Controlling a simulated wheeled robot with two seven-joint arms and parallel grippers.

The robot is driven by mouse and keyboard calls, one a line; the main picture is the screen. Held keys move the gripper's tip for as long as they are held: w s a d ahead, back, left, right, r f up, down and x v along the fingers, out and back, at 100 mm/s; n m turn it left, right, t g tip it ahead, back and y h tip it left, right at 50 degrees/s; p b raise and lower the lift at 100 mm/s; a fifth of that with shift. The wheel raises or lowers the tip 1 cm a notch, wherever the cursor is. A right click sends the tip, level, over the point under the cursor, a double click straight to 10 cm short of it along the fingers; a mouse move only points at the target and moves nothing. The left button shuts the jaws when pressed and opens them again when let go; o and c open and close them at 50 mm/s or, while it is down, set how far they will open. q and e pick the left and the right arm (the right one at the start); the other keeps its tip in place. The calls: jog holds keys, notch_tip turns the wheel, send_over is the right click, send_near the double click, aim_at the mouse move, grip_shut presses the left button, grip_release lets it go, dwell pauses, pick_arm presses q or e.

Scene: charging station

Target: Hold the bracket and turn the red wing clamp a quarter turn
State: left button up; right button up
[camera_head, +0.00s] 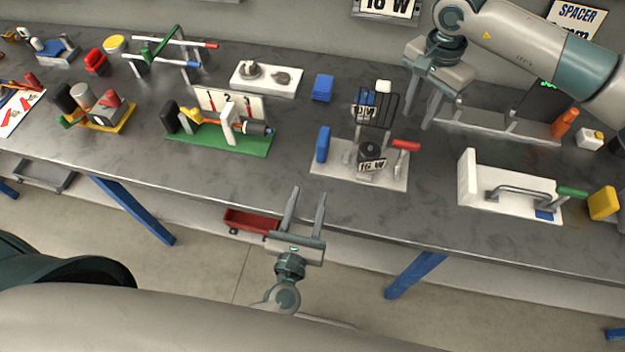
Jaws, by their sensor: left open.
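The red wing clamp (406,145) sticks out at the right side of a fixture on a white base plate (390,181). A blue upright block (322,143) stands at the plate's left. A dark round part (371,152) labelled "16 W" and a black wire rack stand between them. Which part is the bracket I cannot tell for sure. My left gripper (309,191) is open and empty at the table's front edge, below and left of the plate. My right gripper (418,121) is open with fingers pointing down, above and behind the red wing, apart from it.
A green-based fixture (222,143) stands left of the plate. A white fixture (515,193) with a grey handle and green grip stands to the right. A small blue block (323,88) lies behind. Bare table shows on both sides of the white plate.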

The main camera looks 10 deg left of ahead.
aim_at(323, 144)
pick_arm(q)
jog(key=w, duration=1.7)
jog(key=shift+w, duration=0.15)
grip_shut()
